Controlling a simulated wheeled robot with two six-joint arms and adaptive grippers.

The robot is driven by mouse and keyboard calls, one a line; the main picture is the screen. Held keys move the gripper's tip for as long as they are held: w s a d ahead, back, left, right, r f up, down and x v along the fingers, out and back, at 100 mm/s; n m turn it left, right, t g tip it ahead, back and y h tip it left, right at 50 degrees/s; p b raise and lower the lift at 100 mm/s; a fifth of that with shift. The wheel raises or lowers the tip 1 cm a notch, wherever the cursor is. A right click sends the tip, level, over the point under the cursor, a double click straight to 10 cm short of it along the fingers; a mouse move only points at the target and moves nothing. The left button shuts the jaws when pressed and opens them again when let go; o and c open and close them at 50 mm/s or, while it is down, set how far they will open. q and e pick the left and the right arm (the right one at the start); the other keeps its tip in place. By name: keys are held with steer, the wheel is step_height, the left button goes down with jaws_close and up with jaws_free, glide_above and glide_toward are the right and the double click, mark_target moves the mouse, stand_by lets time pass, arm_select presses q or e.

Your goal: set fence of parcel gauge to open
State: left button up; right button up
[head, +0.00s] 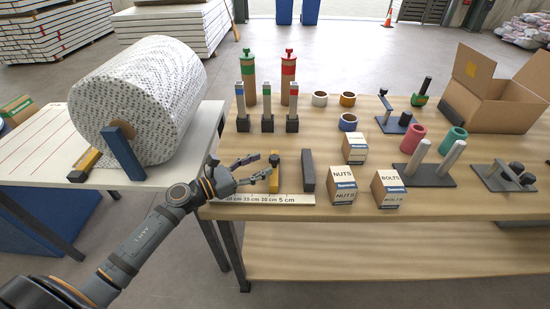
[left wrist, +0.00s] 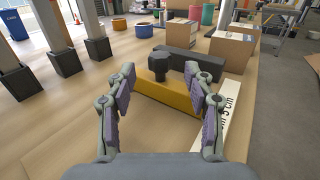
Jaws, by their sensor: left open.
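The parcel gauge has a white scale strip (head: 265,199) marked in cm along the table's front edge. Its yellow fence (head: 274,184) with a black knob stands near the 5 cm mark, apart from the dark fixed block (head: 308,172) to its right. My left gripper (head: 262,167) is open and empty, just left of the fence and pointing at it. In the left wrist view the yellow fence (left wrist: 168,99) and its black knob (left wrist: 159,66) lie ahead, between the spread fingertips (left wrist: 166,75). I cannot tell whether a finger touches it. My right gripper is not in view.
Cartons of nuts (head: 342,186) and bolts (head: 388,189) stand right of the gauge. Three posts in dark bases (head: 267,124) stand behind it. A large patterned roll (head: 140,95) is on the white table at left. The wooden table (head: 250,146) is clear just behind the gripper.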

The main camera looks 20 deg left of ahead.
mark_target(270, 161)
arm_select(q)
steer(key=p+x, duration=0.1)
steer(key=x, duration=0.4)
steer(key=shift+w+d+p, duration=0.25)
steer(key=shift+p, duration=0.05)
jaws_close()
